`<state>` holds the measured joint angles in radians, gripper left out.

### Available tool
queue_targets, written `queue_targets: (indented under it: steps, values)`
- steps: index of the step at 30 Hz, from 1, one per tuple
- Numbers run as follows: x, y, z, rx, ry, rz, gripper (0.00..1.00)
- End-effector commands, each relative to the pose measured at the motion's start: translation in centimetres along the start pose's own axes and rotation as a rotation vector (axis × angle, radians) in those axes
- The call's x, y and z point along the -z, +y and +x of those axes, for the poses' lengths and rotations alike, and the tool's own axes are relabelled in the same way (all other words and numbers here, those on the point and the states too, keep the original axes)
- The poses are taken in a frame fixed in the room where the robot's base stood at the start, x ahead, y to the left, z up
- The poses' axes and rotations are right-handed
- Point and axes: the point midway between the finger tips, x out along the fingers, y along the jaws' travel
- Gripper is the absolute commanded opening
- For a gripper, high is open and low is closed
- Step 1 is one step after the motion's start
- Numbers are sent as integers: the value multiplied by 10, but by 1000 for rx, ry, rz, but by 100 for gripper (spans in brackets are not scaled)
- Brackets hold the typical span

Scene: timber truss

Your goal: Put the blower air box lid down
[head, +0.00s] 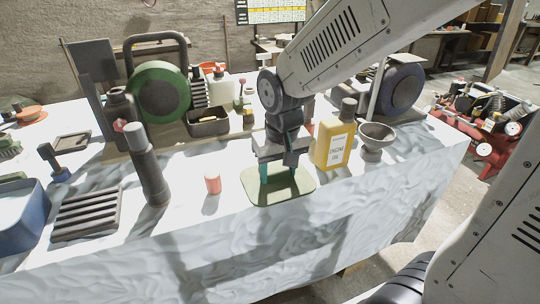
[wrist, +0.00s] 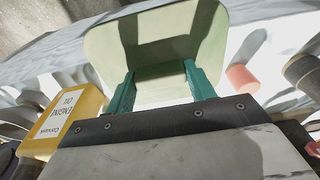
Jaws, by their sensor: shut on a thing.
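The blower air box lid is a pale green rounded plate (head: 280,195) at the front edge of the white-covered table, in the middle of the head view. It fills the upper middle of the wrist view (wrist: 155,40). My gripper (head: 277,174) is above it, pointing down, with its teal fingers spread wide and shut on the lid. The fingers also show in the wrist view (wrist: 158,82). What they clamp is partly hidden. The lid looks roughly level; I cannot tell whether it touches the table.
A yellow engine oil bottle (head: 334,146) and a dark funnel-like cup (head: 374,141) stand right of the lid. A small red cylinder (head: 212,184), a dark upright tube (head: 149,170) and a slatted grate (head: 86,213) are left. A green-faced blower (head: 160,92) stands behind.

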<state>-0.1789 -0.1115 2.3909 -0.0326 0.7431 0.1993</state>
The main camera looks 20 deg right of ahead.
Motion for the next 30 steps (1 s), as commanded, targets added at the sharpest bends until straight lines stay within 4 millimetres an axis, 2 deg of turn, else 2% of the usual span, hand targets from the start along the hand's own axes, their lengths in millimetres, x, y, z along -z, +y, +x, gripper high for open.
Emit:
queue_targets:
  steps: [1, 6, 12, 20, 27, 30]
  values:
    - [14, 4, 4, -1, -4, 3, 31]
    - [58, 15, 14, 0, -3, 3, 31]
    - [97, 27, 22, 0, -1, 2, 31]
    - [115, 33, 26, 0, 0, 4, 31]
    - [111, 33, 59, 0, -3, 3, 31]
    - [112, 33, 61, 0, 1, 3, 31]
